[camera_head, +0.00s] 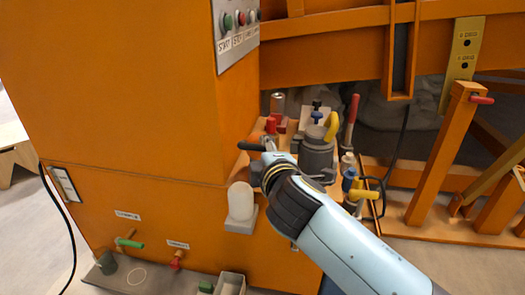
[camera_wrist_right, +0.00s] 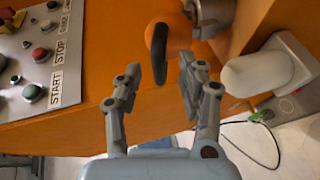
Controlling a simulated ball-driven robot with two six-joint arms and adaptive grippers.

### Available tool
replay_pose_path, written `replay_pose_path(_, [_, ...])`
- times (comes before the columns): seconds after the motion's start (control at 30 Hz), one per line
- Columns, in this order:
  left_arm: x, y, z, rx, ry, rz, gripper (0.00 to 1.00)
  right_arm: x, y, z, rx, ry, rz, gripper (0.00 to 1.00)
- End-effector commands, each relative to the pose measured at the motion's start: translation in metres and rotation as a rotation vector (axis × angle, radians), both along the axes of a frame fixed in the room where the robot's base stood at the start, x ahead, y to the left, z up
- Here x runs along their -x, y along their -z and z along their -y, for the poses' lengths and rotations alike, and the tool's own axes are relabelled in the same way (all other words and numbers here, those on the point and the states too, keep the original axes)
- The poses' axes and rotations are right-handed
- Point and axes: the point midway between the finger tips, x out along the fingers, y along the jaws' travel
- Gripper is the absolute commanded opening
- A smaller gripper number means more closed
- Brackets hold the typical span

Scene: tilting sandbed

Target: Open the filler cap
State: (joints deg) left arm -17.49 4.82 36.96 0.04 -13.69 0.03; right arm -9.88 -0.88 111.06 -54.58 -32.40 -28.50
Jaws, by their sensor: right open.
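My right gripper (camera_head: 266,150) comes in from the lower right and is open at the corner of the orange cabinet. In the right wrist view, a black bar-shaped handle (camera_wrist_right: 158,52) stands between and beyond the fingertips of the right gripper (camera_wrist_right: 160,75), with no clear contact. The handle (camera_head: 250,147) also shows in the head view, beside the fingertips. A grey cylinder (camera_wrist_right: 212,14) is close to it in the wrist view. No label marks the filler cap, so I cannot tell for sure which part it is. My left gripper is not in view.
A white domed part (camera_head: 241,202) juts from the cabinet (camera_head: 130,90) below the gripper. A grey pot-like fitting (camera_head: 316,155) with a yellow handle (camera_head: 331,126) stands behind. A button panel (camera_head: 238,30) is above. Orange posts (camera_head: 440,155) are at right.

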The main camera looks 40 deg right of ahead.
Motion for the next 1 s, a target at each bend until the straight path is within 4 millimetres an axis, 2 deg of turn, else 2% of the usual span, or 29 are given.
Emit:
replay_pose_path(0.1, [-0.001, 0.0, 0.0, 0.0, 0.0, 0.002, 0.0, 0.021, -0.004, -0.01, -0.003, 0.001, -0.003, 0.4])
replay_pose_path(0.3, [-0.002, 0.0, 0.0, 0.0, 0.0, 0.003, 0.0, 0.041, -0.009, -0.019, -0.002, 0.002, -0.004, 0.4])
replay_pose_path(0.87, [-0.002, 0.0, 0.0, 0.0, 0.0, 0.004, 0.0, 0.043, -0.01, -0.02, 0.0, 0.002, -0.003, 0.4])
replay_pose_path(0.97, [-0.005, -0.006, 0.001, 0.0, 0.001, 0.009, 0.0, 0.042, -0.017, -0.018, 0.012, -0.003, -0.002, 0.4])
replay_pose_path(1.0, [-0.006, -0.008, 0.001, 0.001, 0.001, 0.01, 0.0, 0.043, -0.004, -0.018, 0.015, -0.01, -0.032, 0.4])
